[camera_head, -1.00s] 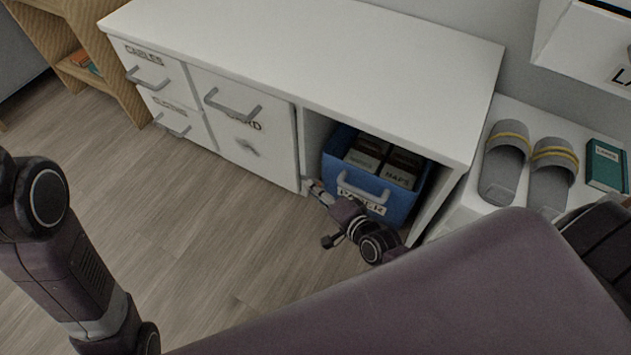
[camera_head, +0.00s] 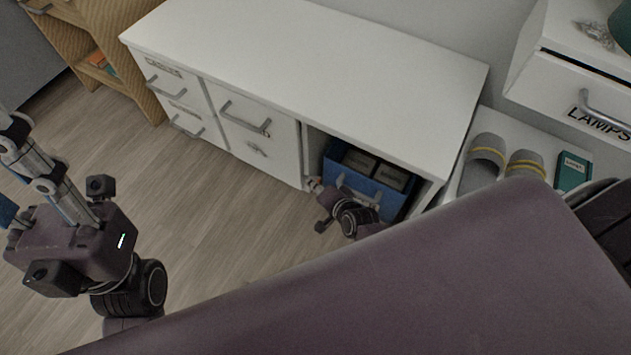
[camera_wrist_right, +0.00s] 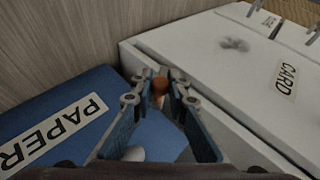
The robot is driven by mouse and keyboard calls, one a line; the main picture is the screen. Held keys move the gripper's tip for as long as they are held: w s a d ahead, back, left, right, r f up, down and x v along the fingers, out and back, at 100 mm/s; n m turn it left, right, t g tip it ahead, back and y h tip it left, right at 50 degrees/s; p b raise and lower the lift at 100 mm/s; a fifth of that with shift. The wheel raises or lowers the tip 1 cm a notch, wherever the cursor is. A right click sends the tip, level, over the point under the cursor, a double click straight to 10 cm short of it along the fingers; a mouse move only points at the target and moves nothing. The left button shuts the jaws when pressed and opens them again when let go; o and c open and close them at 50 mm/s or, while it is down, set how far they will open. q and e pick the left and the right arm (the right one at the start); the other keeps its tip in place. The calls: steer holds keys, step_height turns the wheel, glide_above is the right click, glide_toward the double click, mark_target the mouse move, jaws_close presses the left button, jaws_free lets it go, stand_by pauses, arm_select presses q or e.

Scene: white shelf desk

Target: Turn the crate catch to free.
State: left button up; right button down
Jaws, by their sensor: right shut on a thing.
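The blue crate (camera_head: 386,199) sits in the open bay of the white desk; it also shows with its PAPER label in the right wrist view (camera_wrist_right: 40,108). A small orange-brown catch knob (camera_wrist_right: 159,86) is between my right fingertips, beside the desk panel's edge. My right gripper (camera_wrist_right: 160,78) is shut on this knob; in the head view the right gripper (camera_head: 312,185) is at the bay's left edge, in front of the crate. The catch is hidden there. My left gripper (camera_head: 14,135) is partly cut off at the left edge, away from the desk; its opening is unclear.
The CARD door (camera_head: 260,135) and labelled drawers (camera_head: 168,90) are left of the bay, with protruding handles. Grey slippers (camera_head: 484,160) and a teal book (camera_head: 573,172) lie on a low white shelf at right. The floor (camera_head: 215,235) in front is clear.

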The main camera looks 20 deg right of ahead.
steer(key=shift+r+p, duration=0.1)
steer(key=shift+p, duration=0.4)
steer(key=shift+w, duration=0.1)
steer(key=c, duration=1.9)
jaws_free()
steer(key=shift+v, duration=6.05)
steer(key=shift+w+a+r, duration=0.1)
